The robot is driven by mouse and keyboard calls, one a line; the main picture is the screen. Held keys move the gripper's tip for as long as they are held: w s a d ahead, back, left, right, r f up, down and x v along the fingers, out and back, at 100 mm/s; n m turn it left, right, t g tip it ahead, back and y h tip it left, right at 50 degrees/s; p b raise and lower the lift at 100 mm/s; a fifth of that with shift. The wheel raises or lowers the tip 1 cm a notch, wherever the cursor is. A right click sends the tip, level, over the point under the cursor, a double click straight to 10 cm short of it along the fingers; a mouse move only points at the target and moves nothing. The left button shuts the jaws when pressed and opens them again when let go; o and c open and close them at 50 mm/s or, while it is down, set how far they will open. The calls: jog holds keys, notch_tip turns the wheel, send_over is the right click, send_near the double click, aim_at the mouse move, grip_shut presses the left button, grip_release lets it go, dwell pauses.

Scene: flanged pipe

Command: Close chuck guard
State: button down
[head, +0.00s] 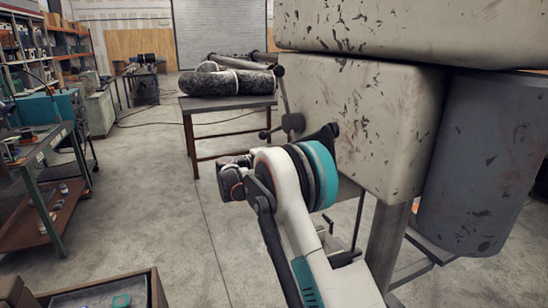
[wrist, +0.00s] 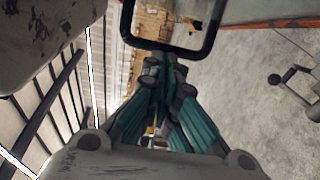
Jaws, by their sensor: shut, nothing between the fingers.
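The chuck guard appears to be the black rounded frame with a clear panel (wrist: 211,24) at the top of the wrist view; its upper part is cut off. My gripper (wrist: 163,68) is shut and empty, with its fingertips just below the frame's lower bar in that picture. I cannot tell whether they touch it. In the head view my arm covers the gripper, and I cannot make out the guard clearly. The worn cream machine head (head: 385,125) stands right of my arm.
A table (head: 230,103) with a flanged pipe (head: 215,82) stands behind. A green workbench (head: 35,165) is at left. The floor between is open.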

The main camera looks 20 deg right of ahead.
jog(key=s+d+m+g, duration=0.2)
jog(key=d+g, duration=0.2)
jog(key=d, duration=0.4)
jog(key=shift+s+d+m+p, duration=0.25)
jog(key=shift+s+m+p, duration=0.05)
jog(key=shift+m+p, duration=0.1)
jog(key=w+a, duration=0.1)
jog(key=a, duration=1.1)
jog(key=shift+w, duration=0.1)
